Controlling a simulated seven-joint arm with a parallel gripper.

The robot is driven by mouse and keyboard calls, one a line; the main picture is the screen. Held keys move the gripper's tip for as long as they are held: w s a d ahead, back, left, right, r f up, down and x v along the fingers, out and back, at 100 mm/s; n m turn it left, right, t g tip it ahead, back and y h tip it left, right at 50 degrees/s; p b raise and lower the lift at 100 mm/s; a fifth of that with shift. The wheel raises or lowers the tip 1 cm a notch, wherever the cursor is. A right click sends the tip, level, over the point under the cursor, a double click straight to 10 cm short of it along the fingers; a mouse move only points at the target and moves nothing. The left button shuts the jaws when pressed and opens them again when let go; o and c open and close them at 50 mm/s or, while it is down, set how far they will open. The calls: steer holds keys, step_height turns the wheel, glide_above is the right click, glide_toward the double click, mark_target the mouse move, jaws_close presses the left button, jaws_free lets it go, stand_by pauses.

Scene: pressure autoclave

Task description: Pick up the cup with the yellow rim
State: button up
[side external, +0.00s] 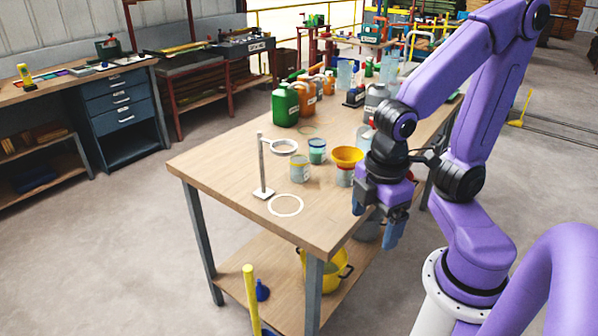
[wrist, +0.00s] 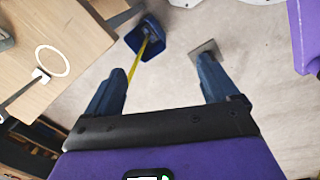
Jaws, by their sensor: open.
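In the side external view, a small cup with a yellowish rim (side external: 299,169) stands upright on the wooden table, between the metal stand and the yellow funnel. My gripper (side external: 376,226) is open and empty, pointing down beyond the table's near right edge, to the right of and apart from the cup. The cup is not visible in the wrist view.
A teal cup (side external: 317,152) and a yellow funnel (side external: 347,156) stand close to the cup. A metal rod stand (side external: 262,170) and a white ring (side external: 285,205) are at its left. Green (side external: 285,106) and orange (side external: 306,100) jugs stand behind. The table's front left is clear.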

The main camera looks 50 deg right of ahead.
steer(key=w+d+f+n+t+h, duration=0.2)
steer(key=w+h, duration=0.2)
steer(key=w, duration=0.5)
steer(key=w+d+f+n+t+h, duration=0.1)
steer(key=w+d+n+t+h, duration=0.15)
steer(key=w, duration=0.65)
steer(key=w+d+f+n+t+h, duration=0.1)
steer(key=w+d+f+h, duration=0.1)
steer(key=w+h, duration=0.5)
steer(key=n+h, duration=0.3)
steer(key=n, duration=0.2)
glide_above(297, 171)
steer(key=v, duration=0.5)
step_height(297, 171, down, 3)
steer(key=shift+m+t+y, duration=0.25)
steer(key=shift+t, duration=0.2)
step_height(297, 171, down, 8)
steer(key=shift+s+r, duration=0.15)
steer(key=shift+r, duration=0.1)
steer(key=shift+d+f, duration=0.2)
steer(key=shift+x, duration=3.55)
steer(key=c, duration=1)
